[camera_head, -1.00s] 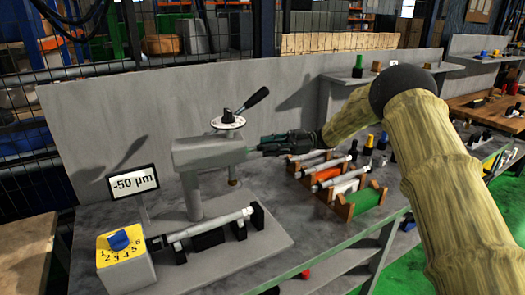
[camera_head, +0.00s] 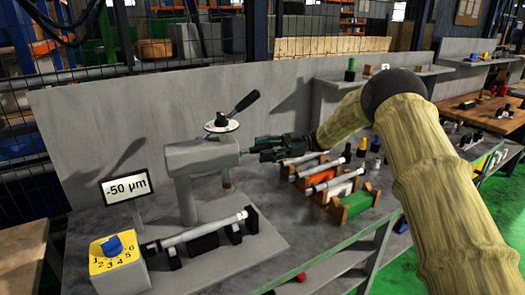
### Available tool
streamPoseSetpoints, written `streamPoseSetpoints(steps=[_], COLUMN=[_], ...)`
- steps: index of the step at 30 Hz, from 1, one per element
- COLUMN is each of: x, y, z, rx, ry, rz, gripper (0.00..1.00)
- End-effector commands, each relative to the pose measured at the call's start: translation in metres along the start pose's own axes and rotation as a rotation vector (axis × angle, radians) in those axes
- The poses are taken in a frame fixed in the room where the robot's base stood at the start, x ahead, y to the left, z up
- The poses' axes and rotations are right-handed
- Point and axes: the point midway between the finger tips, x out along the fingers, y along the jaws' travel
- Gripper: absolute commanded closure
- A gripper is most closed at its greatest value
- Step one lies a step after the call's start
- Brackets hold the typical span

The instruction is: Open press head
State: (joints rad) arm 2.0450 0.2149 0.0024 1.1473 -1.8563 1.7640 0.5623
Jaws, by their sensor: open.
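The press head (camera_head: 205,154) is a grey block on an upright post (camera_head: 187,201). A black-and-white dial and a black-tipped lever (camera_head: 245,102) sit on its top. A grey shaft (camera_head: 205,229) lies on black supports below and in front of the head. My gripper (camera_head: 250,149) is at the right end of the press head, with its fingers pointing left. The jaws are open. Whether the fingertips touch the head cannot be told.
A yellow box with a blue knob (camera_head: 117,262) and a "-50 µm" display (camera_head: 125,188) stand at the left. Coloured racks with shafts (camera_head: 350,205) sit right of the press. A grey panel (camera_head: 90,125) stands behind. Small coloured items stand behind the racks.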

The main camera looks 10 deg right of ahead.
Motion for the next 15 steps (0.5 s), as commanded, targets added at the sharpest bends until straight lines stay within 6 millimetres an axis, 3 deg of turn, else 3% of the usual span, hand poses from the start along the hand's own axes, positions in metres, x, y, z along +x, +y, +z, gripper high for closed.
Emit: streamPoseSetpoints(steps=[15], x=[-0.086], y=[0.000], z=[0.001], rx=[0.000], ry=[-0.001], rz=[0.001], gripper=[0.55])
